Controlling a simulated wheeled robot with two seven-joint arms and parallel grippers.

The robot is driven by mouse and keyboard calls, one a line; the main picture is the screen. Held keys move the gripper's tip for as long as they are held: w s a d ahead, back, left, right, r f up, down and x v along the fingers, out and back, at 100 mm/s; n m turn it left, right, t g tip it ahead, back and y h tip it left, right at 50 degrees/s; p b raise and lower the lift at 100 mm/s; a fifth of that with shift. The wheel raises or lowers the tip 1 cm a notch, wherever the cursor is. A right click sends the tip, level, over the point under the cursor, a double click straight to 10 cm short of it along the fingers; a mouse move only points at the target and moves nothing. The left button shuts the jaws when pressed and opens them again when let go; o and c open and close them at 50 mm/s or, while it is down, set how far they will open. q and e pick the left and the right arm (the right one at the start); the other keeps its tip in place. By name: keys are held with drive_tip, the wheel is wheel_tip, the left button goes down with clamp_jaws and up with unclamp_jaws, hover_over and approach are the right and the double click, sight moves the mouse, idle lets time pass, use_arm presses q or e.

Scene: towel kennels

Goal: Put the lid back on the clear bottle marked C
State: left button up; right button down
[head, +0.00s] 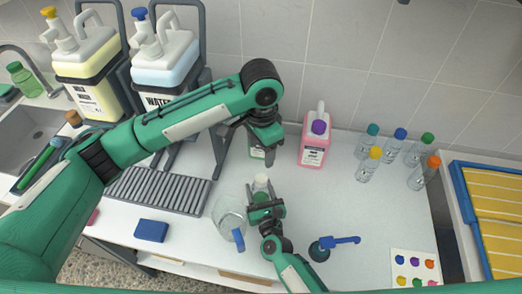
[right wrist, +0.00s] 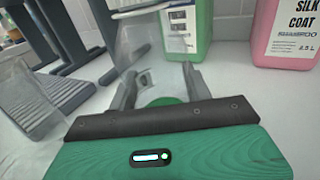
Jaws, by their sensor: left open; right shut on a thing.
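My right gripper (head: 265,207) is shut on a pale, clear bottle (head: 262,184) that stands up from its fingers at the middle of the counter. In the right wrist view the right gripper's fingers (right wrist: 160,80) frame see-through material and a small green rounded patch. I cannot read a letter on this bottle. My left gripper (head: 264,142) is open and empty above and behind it, in front of a green jug (head: 257,153). Several clear bottles with coloured caps (head: 366,163) stand at the right; their marks are too small to read. I cannot make out a loose lid with certainty.
A clear wide vessel (head: 229,212) stands just left of the right gripper. A pink jug (head: 314,148) stands behind, at the wall. A blue block (head: 151,230) and a blue-handled tool (head: 340,241) lie on the counter. The counter between pink jug and tool is clear.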

drive_tip(key=c, duration=0.6)
unclamp_jaws()
drive_tip(key=shift+o, duration=0.2)
use_arm(q)
drive_tip(key=shift+f, duration=0.1)
use_arm(e)
drive_tip(key=shift+s, duration=0.1)
drive_tip(key=shift+s+d+f, duration=0.1)
drive_tip(key=shift+s, duration=0.2)
use_arm(q)
wheel_tip(320, 180, down, 4)
drive_tip(key=b, duration=0.3)
drive_tip(key=shift+r+b, duration=0.25)
drive_tip(key=shift+b, duration=0.05)
use_arm(e)
drive_tip(key=v, duration=1.1)
drive_tip(key=shift+s+d, duration=0.1)
drive_tip(key=shift+s, duration=0.25)
use_arm(q)
drive_tip(key=shift+f, duration=0.1)
use_arm(e)
drive_tip(key=shift+s+d, duration=0.15)
drive_tip(key=shift+s, duration=0.5)
